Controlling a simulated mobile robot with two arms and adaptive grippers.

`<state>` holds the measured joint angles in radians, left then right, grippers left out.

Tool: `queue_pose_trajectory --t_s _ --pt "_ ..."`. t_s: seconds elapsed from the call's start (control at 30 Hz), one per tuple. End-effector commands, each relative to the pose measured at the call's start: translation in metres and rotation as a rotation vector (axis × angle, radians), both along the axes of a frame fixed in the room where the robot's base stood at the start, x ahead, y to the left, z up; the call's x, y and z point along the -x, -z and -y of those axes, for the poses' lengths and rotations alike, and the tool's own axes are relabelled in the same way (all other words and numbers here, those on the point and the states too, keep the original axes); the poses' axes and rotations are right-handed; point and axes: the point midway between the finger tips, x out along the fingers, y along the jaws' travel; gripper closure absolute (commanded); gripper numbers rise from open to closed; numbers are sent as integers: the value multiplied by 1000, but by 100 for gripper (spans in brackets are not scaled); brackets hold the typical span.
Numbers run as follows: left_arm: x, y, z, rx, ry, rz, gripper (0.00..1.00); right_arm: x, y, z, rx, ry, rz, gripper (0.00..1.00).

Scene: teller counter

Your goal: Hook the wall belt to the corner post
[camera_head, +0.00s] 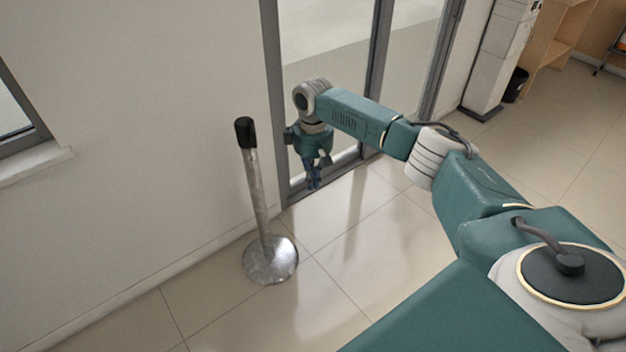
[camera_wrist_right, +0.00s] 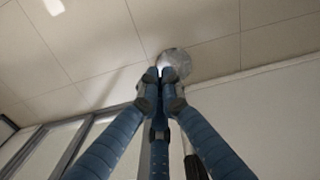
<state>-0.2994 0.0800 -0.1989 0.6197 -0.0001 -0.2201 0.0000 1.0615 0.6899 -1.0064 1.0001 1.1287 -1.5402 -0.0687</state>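The corner post is a metal stand with a black top and a round base (camera_head: 271,262), upright on the floor near the wall. My right gripper (camera_head: 314,180) is right of the post's pole, apart from it, in front of the glass door frame. In the right wrist view, the blue fingers of my right gripper (camera_wrist_right: 160,76) come together at the tips, and I see no belt between them. The grey round base (camera_wrist_right: 178,62) shows just beyond the tips. No wall belt is visible in either view. My left gripper is out of view.
A white wall with a window sill (camera_head: 35,162) is on the left. A glass door (camera_head: 325,60) stands behind the post and my right arm. A black bin (camera_head: 515,86) and wooden furniture are at the back right. The tiled floor around the post is clear.

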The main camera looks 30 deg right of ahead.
Motion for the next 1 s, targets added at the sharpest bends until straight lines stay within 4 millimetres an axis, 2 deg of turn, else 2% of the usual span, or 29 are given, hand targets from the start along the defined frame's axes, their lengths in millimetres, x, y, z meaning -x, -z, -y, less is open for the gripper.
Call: queue_pose_trajectory --t_s 0.03,0.1,0.47,0.57,0.9,1.0 --pt "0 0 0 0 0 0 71 0 0 0 0 0 0 83" --pt "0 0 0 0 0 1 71 0 0 0 0 0 0 71" --pt "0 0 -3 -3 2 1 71 -1 -5 0 0 0 1 71" --pt "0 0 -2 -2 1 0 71 -1 -17 0 -1 0 4 71" --pt "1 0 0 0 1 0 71 -1 -88 0 -1 0 4 71" --pt "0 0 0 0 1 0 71 -1 -103 0 -1 0 2 71"
